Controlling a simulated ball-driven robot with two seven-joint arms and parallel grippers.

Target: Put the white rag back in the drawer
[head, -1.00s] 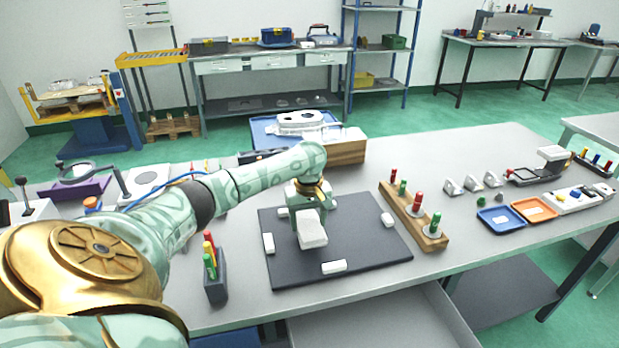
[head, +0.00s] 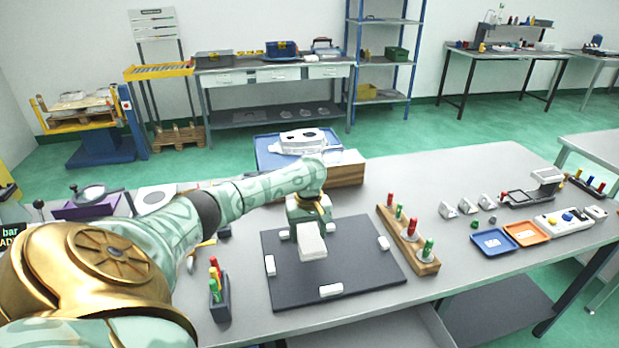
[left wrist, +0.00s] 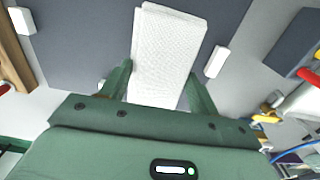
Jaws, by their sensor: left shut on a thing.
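The white rag (head: 312,243) is a folded block held over the dark mat (head: 345,280). My left gripper (head: 306,226) is shut on it, and the arm reaches in from the left. In the left wrist view the rag (left wrist: 168,50) sits between the two green fingers of the gripper (left wrist: 158,88). Whether it touches the mat is hard to tell. The drawer (head: 385,330) is below the front edge of the bench; it is pulled out and only part of it shows at the bottom of the head view. My right gripper is not in view.
White blocks (head: 331,290) sit along the mat's edges. A wooden rack (head: 408,238) with red and green pegs stands right of the mat. A grey holder (head: 219,298) with markers stands to the left. Blue (head: 492,242) and orange (head: 526,234) trays lie farther right.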

